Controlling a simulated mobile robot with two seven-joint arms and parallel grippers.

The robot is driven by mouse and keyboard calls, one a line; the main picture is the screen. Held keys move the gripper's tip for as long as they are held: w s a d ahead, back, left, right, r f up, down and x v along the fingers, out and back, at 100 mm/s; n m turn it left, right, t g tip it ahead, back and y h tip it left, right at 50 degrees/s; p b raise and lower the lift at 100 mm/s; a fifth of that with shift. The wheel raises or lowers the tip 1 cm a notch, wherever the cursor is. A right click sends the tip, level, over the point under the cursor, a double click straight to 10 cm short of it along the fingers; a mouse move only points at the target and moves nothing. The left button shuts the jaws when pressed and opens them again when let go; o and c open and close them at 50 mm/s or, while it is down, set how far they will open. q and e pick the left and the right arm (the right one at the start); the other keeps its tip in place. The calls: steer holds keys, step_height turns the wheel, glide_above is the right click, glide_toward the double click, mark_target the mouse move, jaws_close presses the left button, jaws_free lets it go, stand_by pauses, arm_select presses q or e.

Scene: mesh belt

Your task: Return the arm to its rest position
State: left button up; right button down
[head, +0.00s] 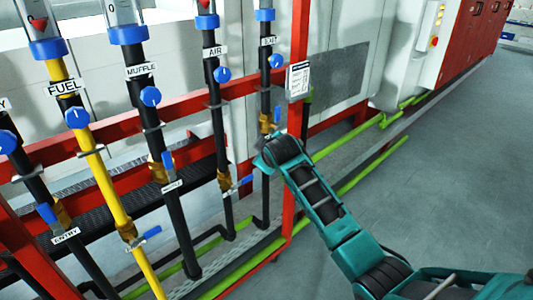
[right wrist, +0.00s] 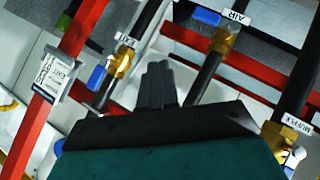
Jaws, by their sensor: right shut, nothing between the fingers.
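My right arm (head: 330,215) is teal and black and reaches in from the lower right in the head view. Its wrist end lies in front of the lower part of the EXIT pipe (head: 265,95), and its fingers are hidden there. In the right wrist view my right gripper (right wrist: 158,70) has its dark fingers together, with nothing between them. The EXIT pipe's brass valve (right wrist: 118,62) and blue handle (right wrist: 97,77) are left of the fingers; I see no contact. My left gripper is not in view.
Several vertical pipes with blue knobs and labels, including FUEL (head: 64,87), MUFFLE (head: 141,71) and AIR (head: 215,51), stand before red rails. A red post (head: 299,40) carries a white tag (head: 298,80). Green pipes (head: 372,165) run low. Grey floor (head: 450,170) is open at right.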

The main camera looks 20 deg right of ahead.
stand_by(0.3)
steer(key=s+a+f+y, duration=0.1)
steer(key=s+a+f, duration=0.1)
steer(key=s+f, duration=0.6)
steer(key=s+a+f+m+y, duration=0.1)
steer(key=s+a+f, duration=0.1)
steer(key=s, duration=0.6)
steer(key=s+a+f+m+y, duration=0.1)
steer(key=s+f+m, duration=0.1)
steer(key=s+f, duration=0.3)
steer(key=s+a+f+m+y, duration=0.1)
steer(key=s+a+f, duration=0.1)
steer(key=s, duration=1)
steer(key=shift+s+a+f, duration=0.35)
steer(key=shift+s+f, duration=0.05)
steer(key=shift+f, duration=0.25)
steer(key=shift+w+a, duration=0.1)
steer(key=shift+a, duration=0.05)
